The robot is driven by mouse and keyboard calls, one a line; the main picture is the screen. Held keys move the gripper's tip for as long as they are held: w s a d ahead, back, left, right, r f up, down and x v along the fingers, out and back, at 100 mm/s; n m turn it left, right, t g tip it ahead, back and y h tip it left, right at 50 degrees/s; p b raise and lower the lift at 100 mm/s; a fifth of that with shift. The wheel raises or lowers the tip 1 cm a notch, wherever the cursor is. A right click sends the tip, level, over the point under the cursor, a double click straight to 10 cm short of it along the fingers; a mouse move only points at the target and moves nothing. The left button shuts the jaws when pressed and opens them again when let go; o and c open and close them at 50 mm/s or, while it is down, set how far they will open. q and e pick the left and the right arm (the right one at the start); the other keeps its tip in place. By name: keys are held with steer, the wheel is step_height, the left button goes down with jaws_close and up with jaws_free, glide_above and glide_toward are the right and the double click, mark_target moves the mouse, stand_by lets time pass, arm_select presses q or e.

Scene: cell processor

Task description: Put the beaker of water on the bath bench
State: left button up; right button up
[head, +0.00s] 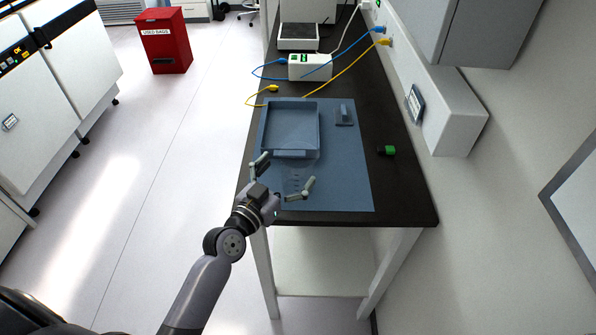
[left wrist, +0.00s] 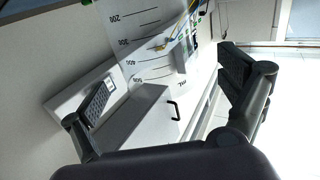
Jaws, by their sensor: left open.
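The clear beaker (head: 297,177) stands on the blue mat (head: 345,190) near the front of the dark bench (head: 405,205). It is see-through and faint, and I cannot make out a water level. In the left wrist view the beaker (left wrist: 150,38) shows printed marks of 200, 300 and 400. My left gripper (head: 286,178) is open, its fingers spread on the near side of the beaker. In the left wrist view the open fingers (left wrist: 166,84) lie to either side of the lower part of the beaker. My right gripper is not in view. I cannot tell which surface is the bath bench.
A blue tray (head: 318,140) sits just behind the beaker. A small blue block (head: 344,113) and a green-capped item (head: 387,150) lie to the right. A white box (head: 310,67) with blue and yellow cables stands farther back. A wall unit (head: 440,110) borders the bench's right side.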

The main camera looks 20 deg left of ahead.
mark_target(307, 149)
arm_select(q)
steer(key=p+x, duration=0.1)
steer(key=x, duration=0.3)
steer(key=shift+w+d, duration=0.15)
steer(key=shift+w, duration=0.15)
steer(key=shift+s, duration=0.1)
steer(key=shift+c, duration=0.6)
steer(key=c, duration=1.3)
steer(key=shift+r, duration=0.1)
